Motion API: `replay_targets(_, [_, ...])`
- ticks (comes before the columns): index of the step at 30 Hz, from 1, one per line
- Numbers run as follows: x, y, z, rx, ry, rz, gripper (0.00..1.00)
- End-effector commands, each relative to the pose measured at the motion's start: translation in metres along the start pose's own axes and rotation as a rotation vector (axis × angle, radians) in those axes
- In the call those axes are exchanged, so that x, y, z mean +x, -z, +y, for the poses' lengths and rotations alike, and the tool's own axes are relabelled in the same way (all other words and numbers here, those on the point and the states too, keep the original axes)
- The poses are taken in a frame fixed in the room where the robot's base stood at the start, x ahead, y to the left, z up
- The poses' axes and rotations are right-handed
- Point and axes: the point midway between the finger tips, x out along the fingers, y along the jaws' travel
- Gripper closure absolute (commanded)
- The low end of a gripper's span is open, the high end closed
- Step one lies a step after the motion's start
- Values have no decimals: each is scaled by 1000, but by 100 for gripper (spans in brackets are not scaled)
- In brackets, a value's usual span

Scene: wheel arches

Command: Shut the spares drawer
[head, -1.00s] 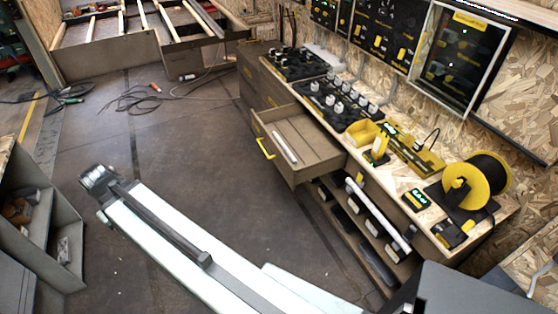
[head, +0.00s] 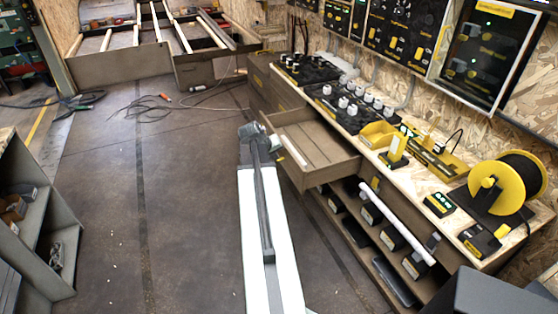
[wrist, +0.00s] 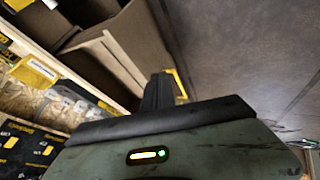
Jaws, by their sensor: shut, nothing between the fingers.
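The spares drawer (head: 318,147) stands pulled out from the bench front in the head view, with a pale rod (head: 291,148) lying in it. In the wrist view its grey-brown box (wrist: 112,52) fills the upper left, and part of a yellow handle (wrist: 179,84) shows beside my fingers. My gripper (head: 252,133) is at the drawer's outer front end in the head view, covering the handle there. In the wrist view my gripper (wrist: 158,92) is shut and empty, close to the drawer front. I cannot tell whether it touches.
The bench top (head: 455,205) carries a yellow cable reel (head: 508,187), chargers and black trays. Open shelves (head: 385,235) with a white tube lie below the drawer. A grey shelf unit (head: 40,220) stands at left. The floor (head: 150,210) between is clear; cables lie farther back.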

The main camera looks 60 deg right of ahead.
Motion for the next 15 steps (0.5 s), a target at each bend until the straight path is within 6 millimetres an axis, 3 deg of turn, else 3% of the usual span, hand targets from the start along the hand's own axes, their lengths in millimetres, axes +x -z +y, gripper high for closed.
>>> replay_targets(1, [22,-2,-4,0,0,0,100])
replay_targets(9, [80,-2,-4,0,0,-1,100])
replay_targets(15, [86,0,27,2,0,-2,100])
